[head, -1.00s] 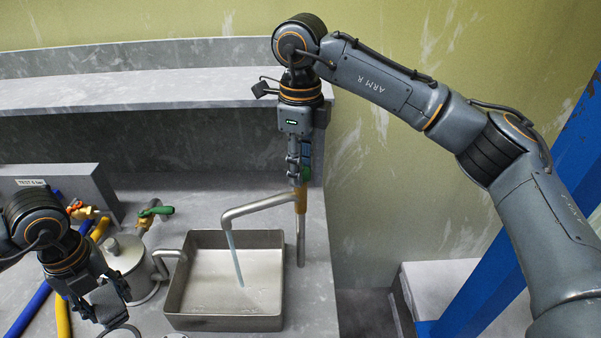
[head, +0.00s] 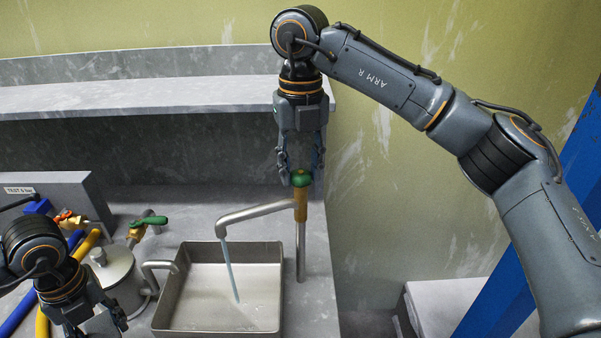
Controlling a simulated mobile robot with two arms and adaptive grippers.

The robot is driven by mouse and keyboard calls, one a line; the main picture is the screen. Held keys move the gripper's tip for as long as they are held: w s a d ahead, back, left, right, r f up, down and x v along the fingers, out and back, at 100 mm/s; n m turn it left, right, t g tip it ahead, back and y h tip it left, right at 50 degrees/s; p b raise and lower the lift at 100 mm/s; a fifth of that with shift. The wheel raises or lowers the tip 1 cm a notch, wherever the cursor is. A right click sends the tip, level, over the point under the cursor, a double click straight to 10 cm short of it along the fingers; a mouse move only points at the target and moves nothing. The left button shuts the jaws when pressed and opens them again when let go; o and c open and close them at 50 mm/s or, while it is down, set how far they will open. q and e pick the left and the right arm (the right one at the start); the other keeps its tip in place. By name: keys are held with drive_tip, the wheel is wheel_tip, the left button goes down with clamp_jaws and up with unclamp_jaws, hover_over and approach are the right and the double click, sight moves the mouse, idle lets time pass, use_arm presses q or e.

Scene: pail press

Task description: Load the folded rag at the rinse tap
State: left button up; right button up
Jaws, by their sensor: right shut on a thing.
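I see no folded rag in this view.
A lidded metal pot (head: 112,275) stands left of the basin. Behind it are a green-handled valve (head: 149,220), a red-handled valve (head: 66,216) and blue and yellow hoses. A grey shelf (head: 150,97) runs along the back. A blue post (head: 520,255) stands at right.

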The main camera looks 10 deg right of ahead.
use_arm(q)
wheel_tip(320, 180, down, 2)
drive_tip(key=shift+b, duration=0.85)
use_arm(e)
drive_tip(key=m, duration=0.4)
drive_tip(key=shift+w+r+m, duration=0.1)
drive_tip(key=shift+r+m, duration=0.1)
drive_tip(key=shift+m, duration=0.1)
use_arm(q)
drive_tip(key=shift+f+b, duration=0.7)
drive_tip(key=shift+f, duration=0.05)
use_arm(e)
drive_tip(key=m, duration=0.3)
drive_tip(key=shift+m, duration=0.4)
use_arm(q)
drive_tip(key=shift+f+b, duration=0.85)
drive_tip(key=shift+b, duration=0.05)
use_arm(e)
drive_tip(key=m, duration=0.4)
use_arm(q)
drive_tip(key=shift+f+b, duration=0.6)
use_arm(e)
drive_tip(key=shift+m, duration=1.8)
drive_tip(key=shift+d+r+m, duration=0.1)
drive_tip(key=shift+m, duration=0.2)
drive_tip(key=o, duration=1.2)
drive_tip(key=shift+c, duration=0.2)
use_arm(q)
drive_tip(key=shift+f, duration=0.1)
